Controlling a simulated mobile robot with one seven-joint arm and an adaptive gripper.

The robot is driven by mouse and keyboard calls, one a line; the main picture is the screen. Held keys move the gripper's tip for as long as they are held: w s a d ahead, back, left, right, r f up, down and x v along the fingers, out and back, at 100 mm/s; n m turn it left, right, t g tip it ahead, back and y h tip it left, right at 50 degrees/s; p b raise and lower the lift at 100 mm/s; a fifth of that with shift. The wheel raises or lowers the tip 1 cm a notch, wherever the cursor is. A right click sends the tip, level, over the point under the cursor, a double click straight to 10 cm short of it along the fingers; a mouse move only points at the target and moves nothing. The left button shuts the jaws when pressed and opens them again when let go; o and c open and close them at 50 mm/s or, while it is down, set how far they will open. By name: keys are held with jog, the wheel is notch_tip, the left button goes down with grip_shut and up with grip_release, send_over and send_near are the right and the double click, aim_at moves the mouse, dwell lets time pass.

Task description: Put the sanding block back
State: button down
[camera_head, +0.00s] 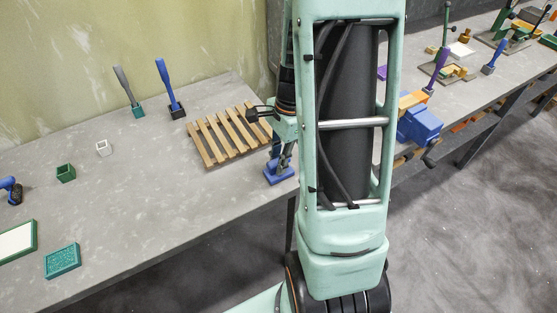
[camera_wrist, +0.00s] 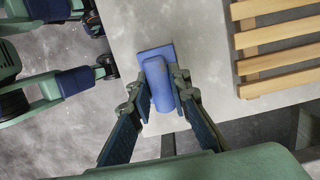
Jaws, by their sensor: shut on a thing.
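The sanding block (camera_wrist: 157,68) is blue, with a flat base and a raised rounded grip. In the wrist view my gripper (camera_wrist: 162,88) is closed around the raised grip, one finger on each side. In the head view the block (camera_head: 279,174) shows low at the table's front edge, below my gripper (camera_head: 281,161), just left of my arm. I cannot tell whether its base touches the table or hangs slightly above it.
A slatted wooden rack (camera_head: 214,140) lies behind and left of the block; it also shows in the wrist view (camera_wrist: 262,63). Two upright handled tools (camera_head: 124,82) (camera_head: 168,83), a green cup (camera_head: 66,174), a white cup (camera_head: 103,148) and a teal block (camera_head: 62,261) stand left. A blue vise (camera_head: 420,125) is right.

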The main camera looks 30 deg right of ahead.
jog(key=c, duration=1.8)
grip_release()
jog(key=shift+f, duration=0.1)
jog(key=r, duration=0.4)
jog(key=d+r, duration=0.1)
jog(key=r, duration=0.3)
jog(key=r+p, duration=0.1)
jog(key=r, duration=0.3)
jog(key=shift+d+r, duration=0.15)
jog(key=shift+d, duration=0.25)
jog(key=shift+w, duration=0.1)
